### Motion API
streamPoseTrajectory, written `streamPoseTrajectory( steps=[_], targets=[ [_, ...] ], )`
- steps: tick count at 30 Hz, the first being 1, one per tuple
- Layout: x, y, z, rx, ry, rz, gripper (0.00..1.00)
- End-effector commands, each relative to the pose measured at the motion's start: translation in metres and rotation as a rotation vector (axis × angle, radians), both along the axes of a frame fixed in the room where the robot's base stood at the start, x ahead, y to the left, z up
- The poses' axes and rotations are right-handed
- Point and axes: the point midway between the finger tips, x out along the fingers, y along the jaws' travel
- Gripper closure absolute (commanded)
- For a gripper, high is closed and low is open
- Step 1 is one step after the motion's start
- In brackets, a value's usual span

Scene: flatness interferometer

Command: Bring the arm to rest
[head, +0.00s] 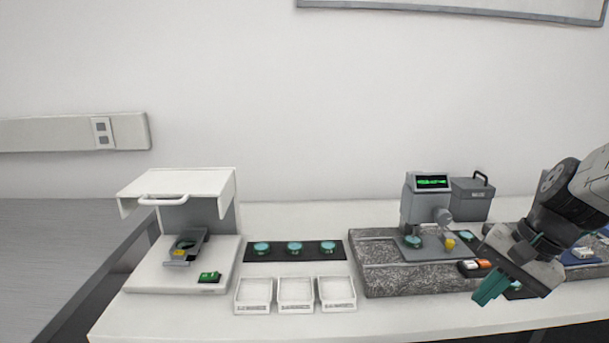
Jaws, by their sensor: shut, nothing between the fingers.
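My gripper (492,287) is at the right of the head view, pointing down and to the left, with teal fingertips close together. It is shut and holds nothing. It hangs in front of the right part of the bench, near a granite slab, and hides some of what lies behind it. My dark wrist and grey arm reach in from the right edge.
A granite base (385,280) carries an instrument with a green display (432,182). A white station with a raised lid (178,182) stands at left. A black mat (325,252) holds teal-topped discs behind white trays (295,309). A grey case (470,205) stands behind.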

Motion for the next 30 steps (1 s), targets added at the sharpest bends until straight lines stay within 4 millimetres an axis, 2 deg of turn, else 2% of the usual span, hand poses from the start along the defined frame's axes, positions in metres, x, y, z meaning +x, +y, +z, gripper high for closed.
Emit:
streamPoseTrajectory(
  steps=[1,3,6,10,13,18,30],
  targets=[
    [-0.026,0.012,0.007,-0.061,0.002,0.128,1.0],
    [-0.06,0.019,0.013,-0.144,0.016,0.287,1.0],
    [-0.099,0.024,0.021,-0.262,0.022,0.475,1.0],
    [-0.132,0.026,0.03,-0.381,-0.002,0.621,1.0],
    [-0.141,0.031,0.036,-0.428,-0.051,0.668,1.0],
    [-0.145,0.042,0.045,-0.443,-0.11,0.702,1.0],
    [-0.144,0.042,0.045,-0.44,-0.109,0.704,1.0]
  ],
)
